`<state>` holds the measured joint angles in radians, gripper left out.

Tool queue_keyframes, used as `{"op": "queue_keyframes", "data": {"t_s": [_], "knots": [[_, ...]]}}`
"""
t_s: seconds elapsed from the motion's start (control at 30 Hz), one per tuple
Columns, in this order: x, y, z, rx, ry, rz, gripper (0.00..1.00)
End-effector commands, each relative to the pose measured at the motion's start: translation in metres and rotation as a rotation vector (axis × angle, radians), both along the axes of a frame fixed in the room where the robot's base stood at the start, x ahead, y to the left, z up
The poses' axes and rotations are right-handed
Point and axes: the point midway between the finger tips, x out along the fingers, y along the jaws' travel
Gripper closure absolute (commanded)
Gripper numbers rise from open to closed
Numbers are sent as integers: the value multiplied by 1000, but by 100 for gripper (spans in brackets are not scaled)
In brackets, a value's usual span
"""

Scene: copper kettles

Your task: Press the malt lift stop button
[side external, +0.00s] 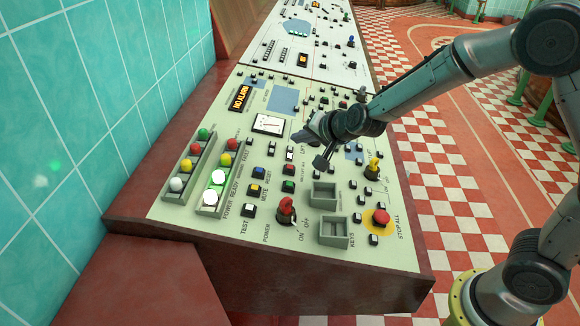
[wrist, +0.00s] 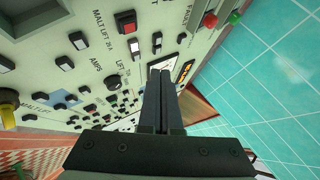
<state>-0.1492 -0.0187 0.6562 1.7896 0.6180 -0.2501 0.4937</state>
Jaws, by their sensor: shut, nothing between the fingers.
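A red square button (wrist: 126,22) shows in the wrist view beside lettering that reads MALT LIFT. I cannot read a stop marking on it. In the side view a red button (side external: 290,170) sits above a green one (side external: 288,186) in the middle of the near panel, likely the same red button. My gripper (side external: 300,137) is over the panel near the white meter, above and apart from the red button in the picture. In the wrist view my gripper (wrist: 160,73) has its two dark fingers together, empty. Its height above the panel is hard to tell.
White-capped buttons (wrist: 134,46) stand close to the red one. A white meter (side external: 268,123), a red rotary switch (side external: 286,208), a red stop-all knob (side external: 381,217) and grey trays (side external: 333,231) are on the panel (side external: 225,242). A tiled wall (side external: 90,110) is at left.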

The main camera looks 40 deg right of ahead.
Motion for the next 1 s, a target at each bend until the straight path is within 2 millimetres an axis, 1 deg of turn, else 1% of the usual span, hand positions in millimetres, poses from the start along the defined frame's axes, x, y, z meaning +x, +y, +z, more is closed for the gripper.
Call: {"op": "queue_keyframes", "data": {"t_s": [0.03, 0.2, 0.43, 0.6, 1.0], "knots": [[0, 1, -8, -1, 2, 2, 100], [4, 5, -31, -1, 4, 2, 100], [7, 8, -53, 0, 1, 1, 100], [8, 9, -60, 1, 0, 1, 100], [9, 9, -61, 1, 0, 1, 100]]}}
